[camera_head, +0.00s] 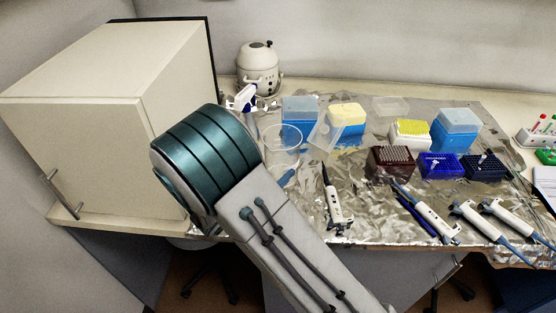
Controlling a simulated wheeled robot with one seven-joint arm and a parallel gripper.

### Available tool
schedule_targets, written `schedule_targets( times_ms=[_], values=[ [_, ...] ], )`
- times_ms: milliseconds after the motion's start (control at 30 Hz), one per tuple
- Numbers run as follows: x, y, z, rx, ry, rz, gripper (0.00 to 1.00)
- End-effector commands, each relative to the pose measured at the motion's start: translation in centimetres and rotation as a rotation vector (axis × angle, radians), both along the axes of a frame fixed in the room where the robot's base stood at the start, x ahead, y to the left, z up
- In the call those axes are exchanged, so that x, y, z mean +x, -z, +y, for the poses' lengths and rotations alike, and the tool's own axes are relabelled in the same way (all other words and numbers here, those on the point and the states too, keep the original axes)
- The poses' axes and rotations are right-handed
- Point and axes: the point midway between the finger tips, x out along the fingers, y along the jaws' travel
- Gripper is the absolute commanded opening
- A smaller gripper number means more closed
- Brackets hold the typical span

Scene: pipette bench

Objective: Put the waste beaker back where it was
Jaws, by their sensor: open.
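A clear beaker (283,136) stands upright on the foil-covered bench, just right of my arm's teal joint. I take it for the waste beaker. Its round open rim faces up, and something blue (288,178) shows near its base. My arm's joint and pale link cover the bench to its left and front. My gripper itself does not show; the arm hides that area, so I cannot tell where it is relative to the beaker.
Tip boxes, including a blue one (299,110) and a dark red one (391,162), stand right of the beaker. Several pipettes, one upright-lying (334,205), lie along the front. A large beige cabinet (75,125) fills the left. A small white device (258,68) stands behind.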

Motion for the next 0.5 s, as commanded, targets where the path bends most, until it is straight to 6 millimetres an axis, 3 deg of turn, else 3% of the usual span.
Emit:
schedule_targets(
  times_ms=[200,500],
  values=[
    [-3.7,0.1,2.9,0.001,-0.004,0.000,1.00],
    [-5.9,0.0,4.4,0.001,0.000,-0.001,1.00]
  ],
)
